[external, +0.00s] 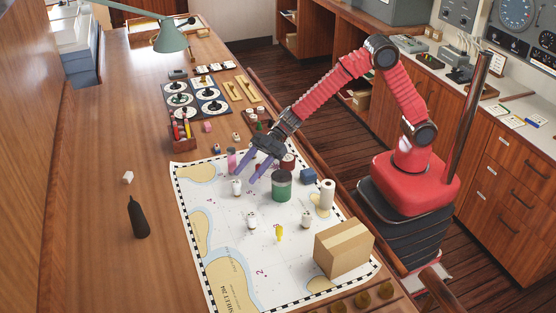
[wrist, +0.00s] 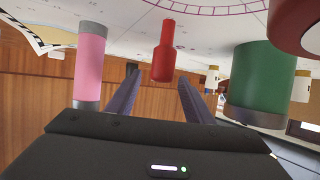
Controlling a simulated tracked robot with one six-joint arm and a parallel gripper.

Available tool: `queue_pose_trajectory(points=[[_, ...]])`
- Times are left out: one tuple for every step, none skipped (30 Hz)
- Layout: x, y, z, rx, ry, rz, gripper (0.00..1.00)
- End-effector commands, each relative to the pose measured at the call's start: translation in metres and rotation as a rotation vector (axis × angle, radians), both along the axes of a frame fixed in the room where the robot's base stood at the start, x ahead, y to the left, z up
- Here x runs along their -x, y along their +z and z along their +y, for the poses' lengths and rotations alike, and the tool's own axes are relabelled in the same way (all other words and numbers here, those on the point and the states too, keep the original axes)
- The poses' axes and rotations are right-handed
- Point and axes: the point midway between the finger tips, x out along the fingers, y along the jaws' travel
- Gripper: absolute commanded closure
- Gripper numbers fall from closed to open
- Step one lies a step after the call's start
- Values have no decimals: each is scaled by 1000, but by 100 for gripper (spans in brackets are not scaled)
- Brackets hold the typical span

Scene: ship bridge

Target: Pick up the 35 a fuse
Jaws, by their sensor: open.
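My gripper (external: 246,177) is over the chart, its two dark purple fingers apart and empty. Small white bottle-shaped pieces, fuse-like, stand on the chart at the near left (external: 237,187), lower middle (external: 252,221) and right (external: 306,221). A yellow piece (external: 279,233) stands beside them. In the wrist view, a red bottle-shaped piece (wrist: 163,52) is beyond the gap between the fingers. Two small white pieces show at the right (wrist: 212,79) and far right (wrist: 301,86). No rating is readable, so I cannot tell which is the 35 A fuse.
A pink cylinder (wrist: 90,63) is left of the fingers in the wrist view, a green can (wrist: 262,80) right. Table left is mostly clear.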

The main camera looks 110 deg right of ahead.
Motion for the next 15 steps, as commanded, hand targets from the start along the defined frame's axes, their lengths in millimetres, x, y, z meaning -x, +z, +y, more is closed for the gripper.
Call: queue_pose_trajectory(points=[[-5,-3,4,0,1,0,53],[-8,-5,5,-1,1,-1,53],[-12,-8,8,-1,1,1,53],[-15,-10,11,-1,3,1,53],[-18,-10,12,0,3,0,53],[-22,-12,14,0,2,0,53],[-24,-14,15,0,1,0,53],[-27,-15,16,0,1,0,53],[-29,-15,17,1,0,0,53],[-31,-16,18,0,0,-1,53],[-31,-16,18,0,-1,-1,53],[-32,-16,19,0,-1,-1,53],[-32,-16,19,0,-1,-1,53],[-32,-16,19,0,-1,-1,53],[-32,-16,19,0,-1,-1,53]])
